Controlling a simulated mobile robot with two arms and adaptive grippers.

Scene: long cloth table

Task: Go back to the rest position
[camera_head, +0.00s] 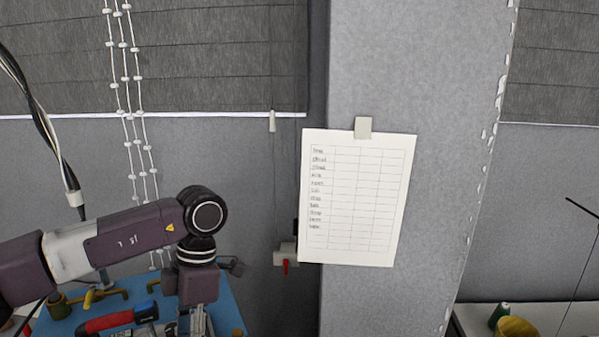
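My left arm (135,240) comes in from the left, dark purple and grey, and bends down at a round black joint. My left gripper (193,322) hangs below that joint at the bottom edge, over or in front of a blue surface (228,305). Its fingertips are cut off by the frame, so whether it is open or holds anything cannot be seen. My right gripper is not in view.
Brass-coloured fittings (95,298) and a red-handled tool (110,322) lie on the blue surface near my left gripper. A paper chart (356,198) hangs on a grey pillar (420,80). A green bottle-like item (498,315) and a yellow object (517,327) stand at lower right.

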